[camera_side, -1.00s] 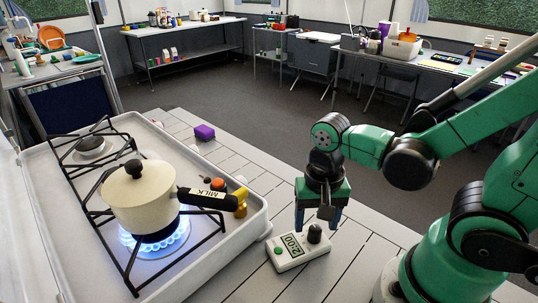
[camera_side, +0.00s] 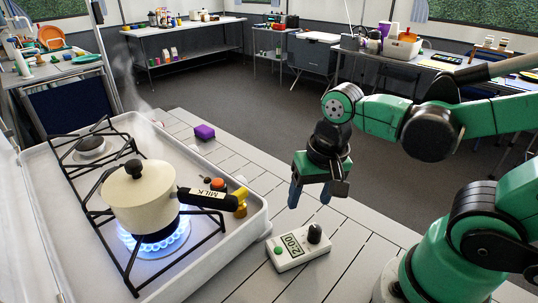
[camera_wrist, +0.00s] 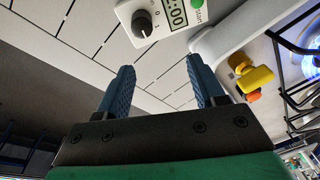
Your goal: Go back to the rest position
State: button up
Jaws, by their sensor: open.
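My gripper (camera_side: 316,194) is open and empty in the side view, raised above the slatted table. In the wrist view its two blue fingers (camera_wrist: 160,90) stand apart with nothing between them. The white timer (camera_side: 299,249) lies on the table below my gripper, apart from it. It has a green button, a dark knob and a display that reads 2:00. The timer also shows at the top of the wrist view (camera_wrist: 168,18).
A cream lidded pot (camera_side: 143,203) with a handle marked MILK stands over a lit blue flame on the stove (camera_side: 205,250). Steam rises behind it. A yellow knob (camera_side: 240,195) is at the stove's right side.

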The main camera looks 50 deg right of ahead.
jog(key=w+d+r+n+t, duration=0.1)
jog(key=w+r+n+t, duration=0.3)
jog(key=n+t, duration=0.1)
jog(key=shift+w+r+n, duration=0.25)
jog(key=shift+r+n, duration=0.05)
jog(key=shift+n, duration=0.5)
